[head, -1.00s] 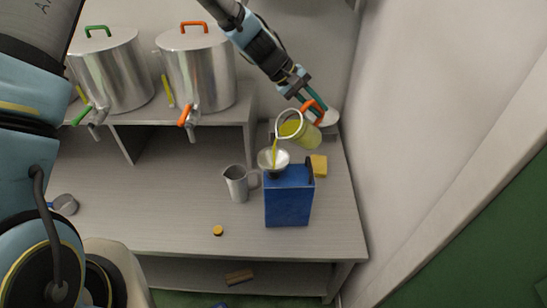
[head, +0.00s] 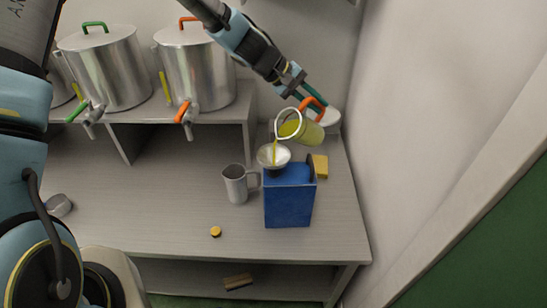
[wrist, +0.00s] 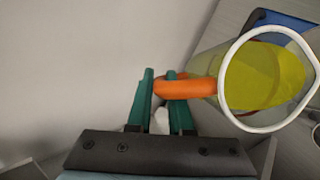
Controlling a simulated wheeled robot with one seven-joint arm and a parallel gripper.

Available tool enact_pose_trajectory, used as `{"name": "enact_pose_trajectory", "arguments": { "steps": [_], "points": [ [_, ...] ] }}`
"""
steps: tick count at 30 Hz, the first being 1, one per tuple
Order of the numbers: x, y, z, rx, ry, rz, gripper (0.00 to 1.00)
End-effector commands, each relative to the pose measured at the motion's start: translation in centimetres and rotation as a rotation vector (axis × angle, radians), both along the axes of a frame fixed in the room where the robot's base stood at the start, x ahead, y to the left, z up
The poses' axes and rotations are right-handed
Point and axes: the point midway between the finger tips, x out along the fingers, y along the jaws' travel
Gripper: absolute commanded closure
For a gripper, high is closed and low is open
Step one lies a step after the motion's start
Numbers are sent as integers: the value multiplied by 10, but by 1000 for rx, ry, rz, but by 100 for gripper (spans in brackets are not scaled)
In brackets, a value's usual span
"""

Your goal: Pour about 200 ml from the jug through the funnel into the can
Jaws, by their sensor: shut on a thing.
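My gripper (head: 307,101) is shut on the orange handle of the jug (head: 311,133); the green fingers (wrist: 160,95) clasp that handle in the wrist view. The jug is clear with a white rim, holds yellow-green liquid (wrist: 262,75), and is tilted to the left. A thin yellow stream runs from its rim into the funnel (head: 273,156). The funnel is pale and sits at the top of the blue can (head: 288,203), on its left side. The can stands upright on the bench. The level inside the can is hidden.
A grey metal jug (head: 236,185) stands just left of the can. A yellow block (head: 320,166) lies behind it at right. A small yellow cap (head: 215,232) lies in front. Steel vats (head: 196,75) with taps stand on the shelf. The wall (head: 420,120) is close on the right.

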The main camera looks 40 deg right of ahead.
Motion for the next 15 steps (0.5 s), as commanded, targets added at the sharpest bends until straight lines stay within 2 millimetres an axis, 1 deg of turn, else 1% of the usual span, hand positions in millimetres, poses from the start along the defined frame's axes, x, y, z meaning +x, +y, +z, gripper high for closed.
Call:
{"name": "enact_pose_trajectory", "arguments": {
  "steps": [15],
  "points": [
    [0, 2, -6, -49, 1, -1, 100]
  ]
}}
